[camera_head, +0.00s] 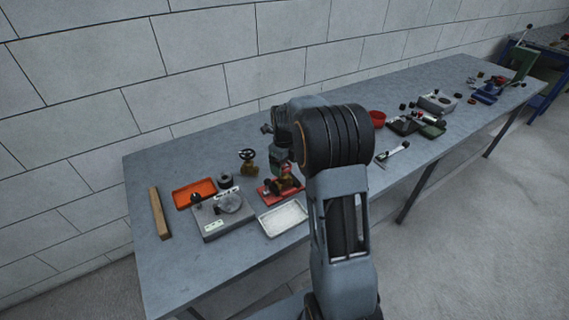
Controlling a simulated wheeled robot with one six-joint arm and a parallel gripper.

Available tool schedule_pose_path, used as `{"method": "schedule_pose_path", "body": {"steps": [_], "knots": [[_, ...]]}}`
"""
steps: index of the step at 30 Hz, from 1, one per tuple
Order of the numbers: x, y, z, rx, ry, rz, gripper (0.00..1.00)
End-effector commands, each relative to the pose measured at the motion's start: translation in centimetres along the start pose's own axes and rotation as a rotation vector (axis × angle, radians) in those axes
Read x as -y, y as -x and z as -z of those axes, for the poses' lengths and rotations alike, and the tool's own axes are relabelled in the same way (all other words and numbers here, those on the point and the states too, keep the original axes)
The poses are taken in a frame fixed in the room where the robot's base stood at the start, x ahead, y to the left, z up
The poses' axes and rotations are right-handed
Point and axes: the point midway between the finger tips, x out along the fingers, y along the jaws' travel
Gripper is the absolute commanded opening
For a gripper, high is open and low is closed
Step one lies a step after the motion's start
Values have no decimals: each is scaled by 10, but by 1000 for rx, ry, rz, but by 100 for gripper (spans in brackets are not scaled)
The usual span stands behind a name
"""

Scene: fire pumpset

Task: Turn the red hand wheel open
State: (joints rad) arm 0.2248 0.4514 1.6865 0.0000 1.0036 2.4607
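A small red and brass fitting on a red base (268,194) stands on the bench, just below my gripper. A red part (287,181) shows there, but I cannot make out a clear red wheel rim; my arm hides some of this spot. My gripper (283,168) points down at or just above the fitting. Its fingertips are too small and dark to tell whether they touch it or are open. A brass valve with a black hand wheel (248,156) stands upright to the left, apart from my gripper.
An orange tray (194,193), a grey device with a round dial (222,214), a wooden bar (159,213) and a white tray (284,218) lie around the fitting. A red bowl (377,118) and other parts stand further right. A block wall (220,60) runs behind the bench.

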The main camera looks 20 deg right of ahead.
Motion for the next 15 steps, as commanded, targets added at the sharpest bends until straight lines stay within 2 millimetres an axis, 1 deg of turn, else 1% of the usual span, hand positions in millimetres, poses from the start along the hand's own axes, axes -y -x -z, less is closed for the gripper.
{"method": "schedule_pose_path", "body": {"steps": [1, 2, 12, 15], "knots": [[0, 0, 0, 0, 0, 0, 75], [0, 0, 0, 0, 0, 0, 72], [0, 0, 0, 0, 0, 0, 39], [0, 0, 0, 0, 2, 0, 38]]}}
